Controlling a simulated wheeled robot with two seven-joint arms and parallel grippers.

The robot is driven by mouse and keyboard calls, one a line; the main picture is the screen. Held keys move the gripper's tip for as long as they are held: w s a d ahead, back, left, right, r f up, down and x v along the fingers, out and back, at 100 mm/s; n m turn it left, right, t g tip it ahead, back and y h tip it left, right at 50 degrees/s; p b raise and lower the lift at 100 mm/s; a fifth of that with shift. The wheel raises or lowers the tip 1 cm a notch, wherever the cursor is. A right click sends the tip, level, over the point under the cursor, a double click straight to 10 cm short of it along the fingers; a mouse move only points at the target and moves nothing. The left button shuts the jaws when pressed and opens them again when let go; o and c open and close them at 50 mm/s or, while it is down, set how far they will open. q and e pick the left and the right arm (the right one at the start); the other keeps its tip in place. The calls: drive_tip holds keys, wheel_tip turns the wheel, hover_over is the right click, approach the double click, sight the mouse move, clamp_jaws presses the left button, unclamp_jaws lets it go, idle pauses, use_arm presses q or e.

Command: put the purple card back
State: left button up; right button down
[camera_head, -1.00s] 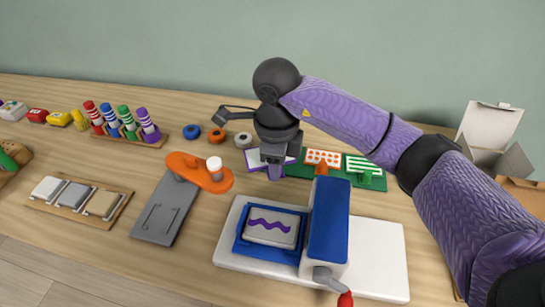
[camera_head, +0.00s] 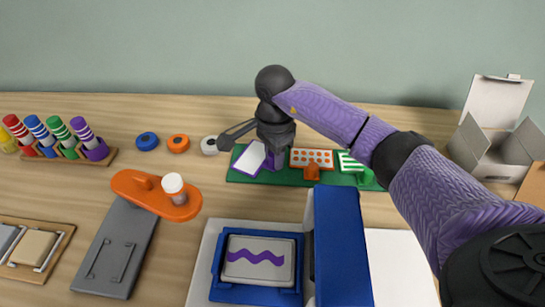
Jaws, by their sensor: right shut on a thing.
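The purple card (camera_head: 249,157), white with a purple edge, is tilted at the left end of the green board (camera_head: 235,177). My right gripper (camera_head: 275,163) is shut on it at its purple part, on the card's right side. The gripper hides part of the card, and I cannot tell whether the card touches the board. An orange-dotted card (camera_head: 312,158) and a green-striped card (camera_head: 350,161) sit on the board to the right. My left gripper is not in view.
A blue press (camera_head: 343,245) on a white base stands in front, with a purple-wave block (camera_head: 255,257) in its blue tray. An orange tool with a white knob (camera_head: 173,184) lies to the left. Tape rolls (camera_head: 178,143) lie left of the board. An open white box (camera_head: 493,135) stands right.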

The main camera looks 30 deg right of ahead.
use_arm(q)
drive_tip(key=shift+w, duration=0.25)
use_arm(e)
drive_tip(key=shift+r, duration=0.1)
drive_tip(key=shift+c, duration=2.3)
unclamp_jaws()
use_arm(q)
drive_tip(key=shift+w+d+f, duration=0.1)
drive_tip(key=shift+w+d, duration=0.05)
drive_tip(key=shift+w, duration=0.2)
use_arm(e)
drive_tip(key=shift+r, duration=0.3)
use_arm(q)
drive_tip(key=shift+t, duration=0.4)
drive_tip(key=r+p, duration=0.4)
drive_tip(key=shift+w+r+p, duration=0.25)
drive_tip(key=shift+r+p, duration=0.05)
use_arm(e)
wheel_tip(320, 180, up, 12)
drive_tip(key=shift+f, duration=0.25)
